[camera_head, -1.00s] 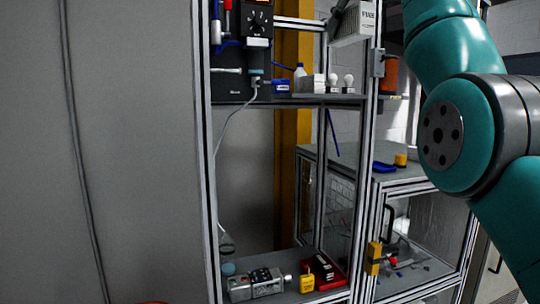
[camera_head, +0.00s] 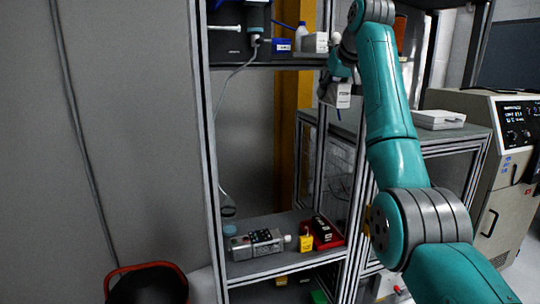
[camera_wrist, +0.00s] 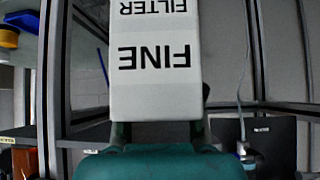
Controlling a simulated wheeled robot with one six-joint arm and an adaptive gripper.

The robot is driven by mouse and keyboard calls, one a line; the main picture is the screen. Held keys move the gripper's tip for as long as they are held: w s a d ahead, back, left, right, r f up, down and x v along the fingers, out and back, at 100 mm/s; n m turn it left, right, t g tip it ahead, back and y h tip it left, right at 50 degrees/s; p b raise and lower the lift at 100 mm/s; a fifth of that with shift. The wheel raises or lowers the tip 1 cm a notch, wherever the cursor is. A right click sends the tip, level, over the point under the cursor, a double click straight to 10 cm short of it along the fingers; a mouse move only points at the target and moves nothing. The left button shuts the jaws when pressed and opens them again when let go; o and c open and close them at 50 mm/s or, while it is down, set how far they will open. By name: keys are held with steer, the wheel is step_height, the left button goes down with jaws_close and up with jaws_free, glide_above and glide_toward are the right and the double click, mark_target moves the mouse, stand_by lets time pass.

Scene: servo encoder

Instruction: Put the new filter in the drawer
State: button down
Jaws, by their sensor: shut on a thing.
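The new filter is a white box (camera_head: 343,95) with dark lettering, hanging in front of the right side of the open shelf frame. In the wrist view the filter (camera_wrist: 155,85) fills the upper middle and reads "FINE FILTER" upside down. My gripper (camera_head: 333,88) is shut on it and holds it in the air, below the upper shelf's level. The fingertips are mostly hidden behind the filter and my wrist. I cannot make out the drawer clearly in either view.
The lower shelf (camera_head: 268,265) carries a grey device (camera_head: 255,245), a yellow padlock-like item (camera_head: 306,240) and a red tray (camera_head: 338,240). Metal posts (camera_head: 203,160) frame the shelf. A red-rimmed bucket (camera_head: 148,284) stands at lower left. A cabinet machine (camera_head: 505,170) stands at right.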

steer(key=w+f, duration=0.2)
steer(key=f, duration=1.1)
steer(key=w+f, duration=0.2)
steer(key=f, duration=1)
steer(key=s+d+f+m+h, duration=0.1)
steer(key=s+f, duration=0.2)
steer(key=f, duration=1)
steer(key=s+f+m, duration=0.1)
steer(key=s+f, duration=0.3)
steer(key=f, duration=0.9)
steer(key=s+f, duration=1.5)
steer(key=f, duration=0.4)
steer(key=s+f, duration=0.5)
steer(key=s, duration=0.4)
steer(key=s+d+f+h, duration=0.1)
steer(key=s+f, duration=0.4)
steer(key=s, duration=0.4)
steer(key=shift+s+m, duration=0.15)
steer(key=shift+m, duration=0.15)
steer(key=shift+d, duration=0.1)
